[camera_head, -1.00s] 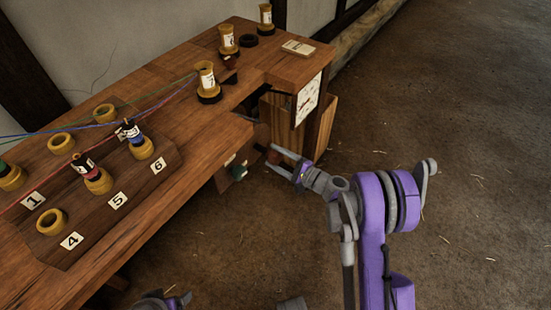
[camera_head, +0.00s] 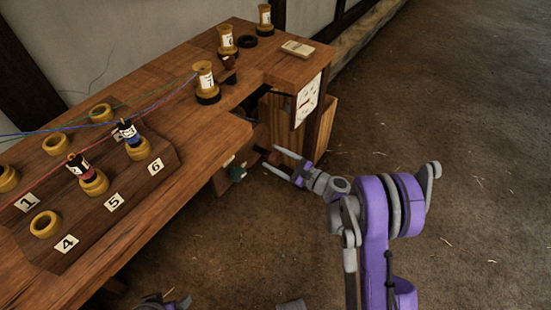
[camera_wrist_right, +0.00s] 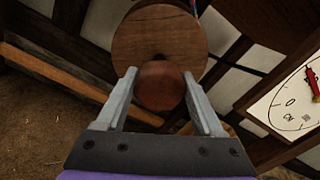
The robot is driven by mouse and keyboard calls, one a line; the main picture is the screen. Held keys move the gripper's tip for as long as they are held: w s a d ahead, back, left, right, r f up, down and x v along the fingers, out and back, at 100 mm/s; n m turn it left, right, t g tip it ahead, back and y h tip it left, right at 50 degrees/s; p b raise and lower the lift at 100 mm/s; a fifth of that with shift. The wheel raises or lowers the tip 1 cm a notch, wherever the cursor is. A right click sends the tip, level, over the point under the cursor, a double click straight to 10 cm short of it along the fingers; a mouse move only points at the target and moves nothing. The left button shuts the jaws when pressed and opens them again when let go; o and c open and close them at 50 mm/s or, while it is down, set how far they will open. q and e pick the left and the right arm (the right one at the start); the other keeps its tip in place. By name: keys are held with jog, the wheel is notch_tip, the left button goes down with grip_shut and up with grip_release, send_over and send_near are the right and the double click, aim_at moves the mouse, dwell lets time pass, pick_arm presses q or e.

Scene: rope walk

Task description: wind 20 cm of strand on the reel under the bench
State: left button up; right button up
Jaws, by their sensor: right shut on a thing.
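My right gripper (camera_head: 272,160) is below the edge of the bench (camera_head: 180,130), at its near side. In the right wrist view its two fingers (camera_wrist_right: 160,75) are shut around a round reddish-brown wooden knob (camera_wrist_right: 161,88). The knob sits in front of a round wooden disc of the reel (camera_wrist_right: 140,40). A bit of red and blue strand shows at the disc's upper right edge. The white dial (camera_head: 307,99) hangs on the bench end. In the wrist view the dial (camera_wrist_right: 290,105) has a red pointer, partly cut off.
Bobbins with red (camera_head: 79,166) and blue (camera_head: 131,133) windings stand on the numbered rack. Thin coloured strands run to a yellow bobbin marked 7 (camera_head: 206,82). A wooden bin (camera_head: 280,130) stands under the bench end. The floor at right is open.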

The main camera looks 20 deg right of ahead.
dwell(0.4)
jog(key=o, duration=1.4)
jog(key=shift+c, duration=0.2)
jog(key=p+v, duration=0.1)
jog(key=v, duration=1)
jog(key=shift+w, duration=0.1)
